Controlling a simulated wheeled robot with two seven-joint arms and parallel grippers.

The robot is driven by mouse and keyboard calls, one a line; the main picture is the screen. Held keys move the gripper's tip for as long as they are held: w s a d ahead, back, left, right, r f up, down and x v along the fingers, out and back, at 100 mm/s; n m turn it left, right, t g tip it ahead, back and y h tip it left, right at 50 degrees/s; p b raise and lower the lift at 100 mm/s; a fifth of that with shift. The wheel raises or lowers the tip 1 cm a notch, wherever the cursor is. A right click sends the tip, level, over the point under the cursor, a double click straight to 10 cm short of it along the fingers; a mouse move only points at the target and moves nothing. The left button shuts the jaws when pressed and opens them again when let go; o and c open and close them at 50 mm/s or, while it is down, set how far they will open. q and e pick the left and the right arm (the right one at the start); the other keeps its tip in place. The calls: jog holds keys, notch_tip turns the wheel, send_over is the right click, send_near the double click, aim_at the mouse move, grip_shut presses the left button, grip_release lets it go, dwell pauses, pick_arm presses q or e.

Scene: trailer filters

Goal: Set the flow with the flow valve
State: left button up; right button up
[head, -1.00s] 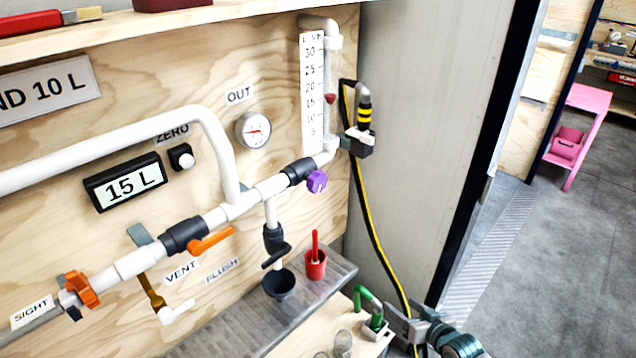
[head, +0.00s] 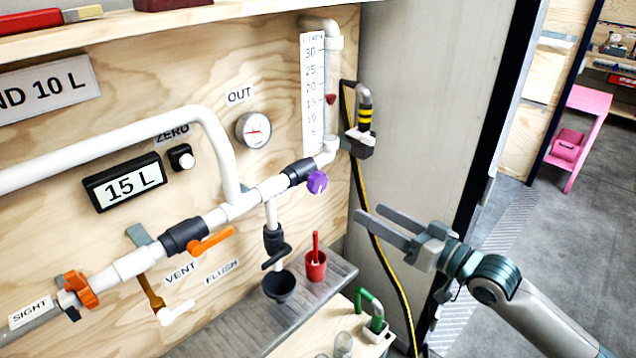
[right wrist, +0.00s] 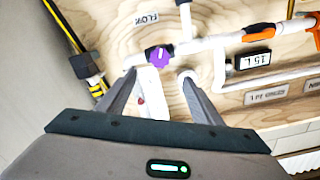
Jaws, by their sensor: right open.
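The flow valve has a purple knob (head: 317,182) on the white pipe, right of a dark pipe fitting. It also shows in the right wrist view (right wrist: 158,56), just beyond and between my fingertips, below a FLOW label (right wrist: 147,18). My right gripper (head: 368,212) is open and empty, to the right of the knob and apart from it, fingers pointing toward the panel. A vertical scale (head: 314,90) marked up to 30 stands above the valve. A red pointer (head: 331,99) beside it is near 15. My left gripper is out of view.
A black and yellow hose (head: 372,235) hangs right of the valve. An orange-handled valve (head: 211,241), a display reading 15 L (head: 125,182) and a round gauge (head: 254,130) are left. A red cup (head: 316,268) and dark funnel (head: 279,287) are below.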

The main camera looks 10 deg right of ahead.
jog(key=p, duration=0.5)
send_near(321, 184)
jog(key=x, duration=0.9)
jog(key=shift+w+a, duration=0.6)
jog(key=shift+w, duration=0.2)
jog(key=c, duration=1.1)
